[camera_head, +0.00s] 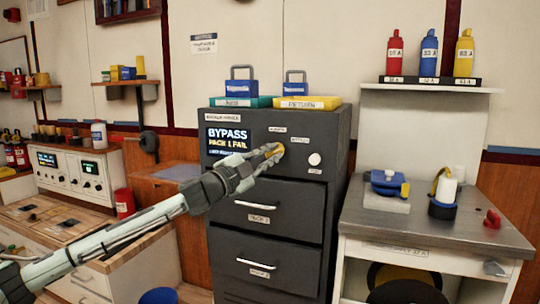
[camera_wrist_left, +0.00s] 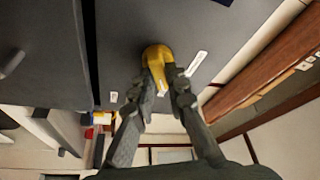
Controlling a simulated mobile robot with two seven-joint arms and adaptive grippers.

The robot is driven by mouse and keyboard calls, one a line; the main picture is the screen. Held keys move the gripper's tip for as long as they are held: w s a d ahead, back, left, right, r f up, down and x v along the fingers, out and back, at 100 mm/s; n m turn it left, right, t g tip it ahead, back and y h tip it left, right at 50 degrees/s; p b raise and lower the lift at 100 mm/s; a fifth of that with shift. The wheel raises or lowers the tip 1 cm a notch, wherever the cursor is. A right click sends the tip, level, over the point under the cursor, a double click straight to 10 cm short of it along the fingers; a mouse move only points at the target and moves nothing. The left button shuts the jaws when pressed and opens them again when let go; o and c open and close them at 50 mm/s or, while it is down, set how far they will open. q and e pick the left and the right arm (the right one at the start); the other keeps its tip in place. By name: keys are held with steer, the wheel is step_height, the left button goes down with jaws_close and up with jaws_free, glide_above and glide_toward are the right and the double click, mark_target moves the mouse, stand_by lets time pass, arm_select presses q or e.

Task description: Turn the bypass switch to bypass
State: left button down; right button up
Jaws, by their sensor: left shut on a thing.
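The bypass switch is a yellow knob (camera_head: 275,151) on the upper front of a dark grey cabinet (camera_head: 262,189). It also shows in the left wrist view as a yellow rounded handle (camera_wrist_left: 156,55). My left gripper (camera_head: 270,154) reaches in from the left and is shut on the yellow knob, with a fingertip on either side of it in the left wrist view (camera_wrist_left: 161,84). The fingers partly hide the knob and its labels. A lit display (camera_head: 227,142) left of the knob reads BYPASS and PACK 1 FAIL, with a smaller unreadable line below. My right gripper is not seen.
A white round button (camera_head: 314,159) sits right of the knob. Drawers are below. A metal workbench (camera_head: 430,225) is to the right, a wooden bench with instruments to the left.

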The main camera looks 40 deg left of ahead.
arm_select(q)
steer(key=c, duration=1.5)
jaws_free()
steer(key=shift+c, duration=0.2)
steer(key=shift+s+a+f, duration=0.1)
steer(key=shift+s+f, duration=0.15)
steer(key=shift+s, duration=0.3)
steer(key=v, duration=1)
steer(key=shift+s, duration=0.4)
